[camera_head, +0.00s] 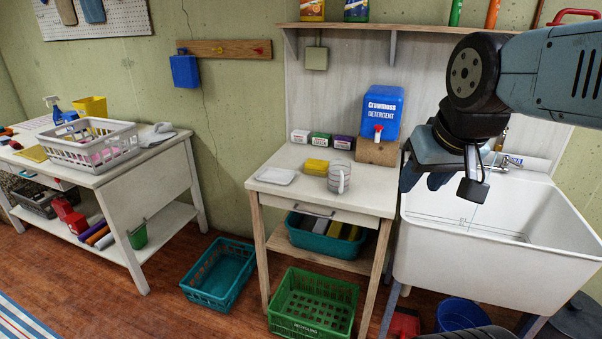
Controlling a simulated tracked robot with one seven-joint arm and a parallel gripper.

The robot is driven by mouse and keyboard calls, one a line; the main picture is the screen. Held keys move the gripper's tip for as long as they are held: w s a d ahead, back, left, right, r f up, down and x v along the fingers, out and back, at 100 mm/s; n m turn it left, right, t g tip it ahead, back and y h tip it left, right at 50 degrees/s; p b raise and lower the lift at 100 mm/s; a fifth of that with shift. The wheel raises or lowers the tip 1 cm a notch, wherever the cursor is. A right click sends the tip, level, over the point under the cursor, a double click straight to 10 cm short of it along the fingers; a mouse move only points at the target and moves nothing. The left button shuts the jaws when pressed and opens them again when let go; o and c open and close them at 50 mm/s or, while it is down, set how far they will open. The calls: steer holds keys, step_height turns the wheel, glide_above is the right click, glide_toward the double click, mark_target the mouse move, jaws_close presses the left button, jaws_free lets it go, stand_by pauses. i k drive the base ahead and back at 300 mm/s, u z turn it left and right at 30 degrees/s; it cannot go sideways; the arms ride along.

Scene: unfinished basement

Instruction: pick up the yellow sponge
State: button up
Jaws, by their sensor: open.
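A yellow sponge (316,166) lies on the white top of the small wooden table (283,211) in the middle. It is just left of a pale striped mug (339,177) and in front of several small boxes. My gripper (456,186) hangs over the left part of the white sink, to the right of the table and well apart from the sponge. Its jaws are open with nothing between them. A yellow flat thing (33,154) also lies on the left bench; I cannot tell what it is.
A white dish (276,175) sits left of the sponge. A blue detergent container (382,114) stands on a wooden block behind the mug. The sink (490,260) is at the right. Teal (206,294) and green (285,323) baskets stand on the floor. A bench (150,175) with a grey basket is at the left.

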mark_target(312, 167)
steer(key=z, duration=0.2)
steer(key=i, duration=0.9)
steer(key=u, duration=0.1)
